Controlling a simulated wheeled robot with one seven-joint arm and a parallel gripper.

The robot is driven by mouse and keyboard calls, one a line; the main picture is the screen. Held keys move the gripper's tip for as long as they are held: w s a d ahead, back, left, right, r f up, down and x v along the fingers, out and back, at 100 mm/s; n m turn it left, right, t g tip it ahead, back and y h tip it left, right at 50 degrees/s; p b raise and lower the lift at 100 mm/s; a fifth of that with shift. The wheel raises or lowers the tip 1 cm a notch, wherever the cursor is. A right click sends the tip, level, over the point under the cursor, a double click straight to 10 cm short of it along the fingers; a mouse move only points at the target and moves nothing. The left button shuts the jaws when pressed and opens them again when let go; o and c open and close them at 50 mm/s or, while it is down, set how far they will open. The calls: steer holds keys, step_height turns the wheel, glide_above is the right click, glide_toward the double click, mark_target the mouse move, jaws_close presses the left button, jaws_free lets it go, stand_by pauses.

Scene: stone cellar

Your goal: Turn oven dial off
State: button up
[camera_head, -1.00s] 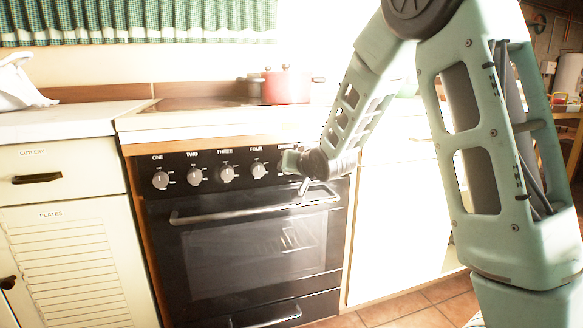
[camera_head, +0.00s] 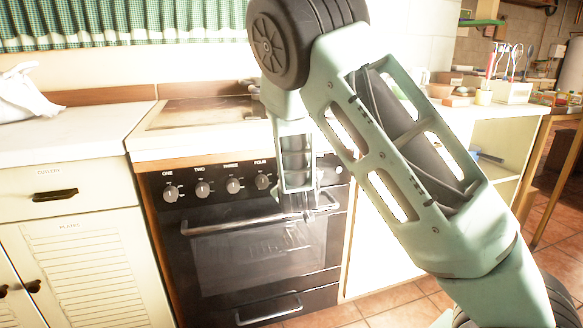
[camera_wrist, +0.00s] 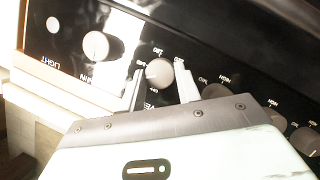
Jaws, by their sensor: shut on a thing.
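The black oven (camera_head: 262,262) has a row of grey dials along its control panel. The dials ONE (camera_head: 171,193), TWO (camera_head: 202,189), THREE (camera_head: 233,186) and FOUR (camera_head: 262,182) show in the head view. My arm hides part of the panel to their right. In the wrist view my gripper (camera_wrist: 161,86) has its two fingers on either side of a dial (camera_wrist: 159,72), shut on it.
The oven door handle (camera_head: 240,224) sticks out below the dials, close to my arm. A white cupboard with a CUTLERY drawer (camera_head: 57,192) stands left of the oven. The tiled floor (camera_head: 390,305) shows at lower right.

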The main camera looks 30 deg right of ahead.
steer(key=n+h+p, duration=0.1)
steer(key=n+p, duration=0.1)
steer(key=n+t+h+p, duration=0.1)
steer(key=n+p, duration=0.1)
steer(key=n, duration=0.1)
steer(key=n+h+p, duration=0.1)
steer(key=n+p, duration=0.1)
steer(key=n, duration=0.1)
steer(key=shift+w+a+f+t+h, duration=0.1)
steer(key=shift+a+f+t+h, duration=0.1)
steer(key=shift+f+t+h, duration=0.15)
steer(key=shift+n, duration=0.4)
steer(key=o, duration=1)
steer(key=shift+h, duration=0.25)
steer(key=shift+c, duration=0.2)
steer(key=v, duration=1.7)
steer(key=shift+s+p, duration=0.25)
steer(key=shift+p, duration=0.2)
